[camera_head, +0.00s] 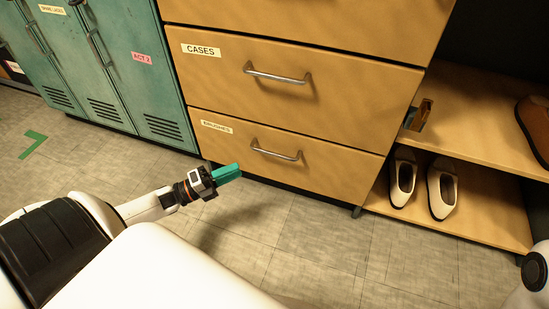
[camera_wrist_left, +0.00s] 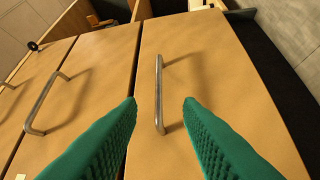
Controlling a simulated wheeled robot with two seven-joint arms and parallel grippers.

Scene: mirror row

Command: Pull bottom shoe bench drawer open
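The bottom drawer (camera_head: 330,180) has a wooden front labelled BRUSHES and is shut, flush with the drawer above. Its metal bar handle (camera_head: 275,152) runs across the upper middle of the front. In the left wrist view the same drawer (camera_wrist_left: 215,70) fills the middle, with its handle (camera_wrist_left: 158,95) upright in the picture. My left gripper (camera_head: 238,170) has green fingers and is in front of the drawer, left of the handle in the head view. In the left wrist view its fingers (camera_wrist_left: 160,104) are open, with the handle seen between them and no visible contact. My right gripper is not in view.
The CASES drawer (camera_head: 290,80) above is shut. Green lockers (camera_head: 110,70) stand at the left. An open shelf (camera_head: 480,215) with white shoes (camera_head: 441,188) is at the right. The tiled floor (camera_head: 310,240) before the drawers is clear.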

